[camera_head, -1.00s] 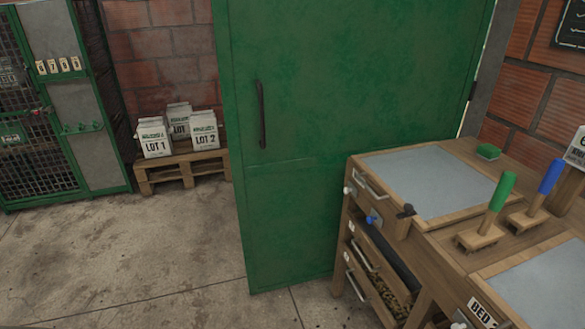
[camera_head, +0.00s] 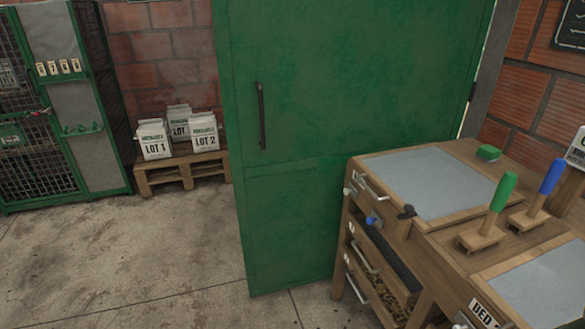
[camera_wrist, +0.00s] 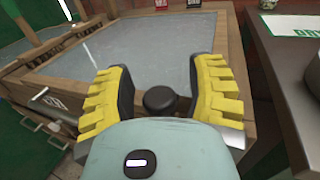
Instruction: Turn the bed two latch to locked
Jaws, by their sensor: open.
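The wrist view shows my gripper (camera_wrist: 160,92) with its two yellow ribbed fingers open. A round black knob (camera_wrist: 160,98) is between the fingers, with gaps on both sides. It is at the near edge of a wooden bed with a grey top (camera_wrist: 170,45). I cannot tell which bed this is, or which way its latch is turned. In the head view, a partly cut-off BED label (camera_head: 486,314) is on the near bed (camera_head: 545,285) at bottom right. A black handle (camera_head: 407,211) is on the farther bed (camera_head: 430,185). My gripper is not in the head view.
A green-handled tool (camera_head: 500,195) and a blue-handled tool (camera_head: 550,178) stand on the bench. A green door (camera_head: 350,80) is behind it. Lot bags (camera_head: 205,135) are on a pallet (camera_head: 165,175). Floor at the left is free. A dark-topped table (camera_wrist: 290,60) is close right in the wrist view.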

